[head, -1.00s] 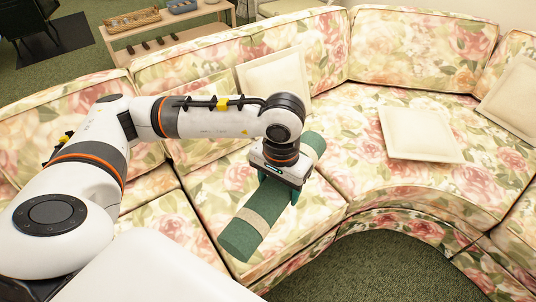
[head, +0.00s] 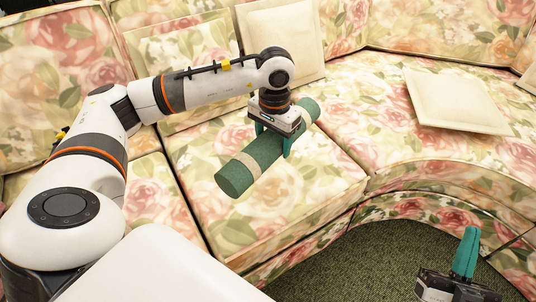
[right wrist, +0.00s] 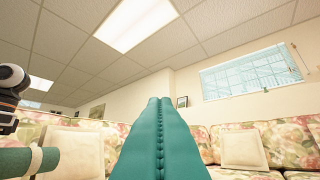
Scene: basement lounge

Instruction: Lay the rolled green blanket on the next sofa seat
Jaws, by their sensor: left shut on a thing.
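The rolled green blanket (head: 236,178) has beige bands and lies slantwise in the head view. My left gripper (head: 274,142) is shut around its middle from above, one finger on each side. The roll is over the floral sofa seat (head: 245,222) just right of a seam between seats. I cannot tell whether its underside touches the cushion. In the right wrist view the roll's green side (right wrist: 22,161) shows at the lower left. My right gripper (head: 467,247) is low at the right in front of the sofa; its teal fingers (right wrist: 160,105) are together and empty.
A cream pillow (head: 285,40) leans on the backrest behind the roll. Another cream pillow (head: 455,100) lies on the curved seat at right. The seat between them is clear. Green carpet (head: 375,265) shows inside the sofa's curve.

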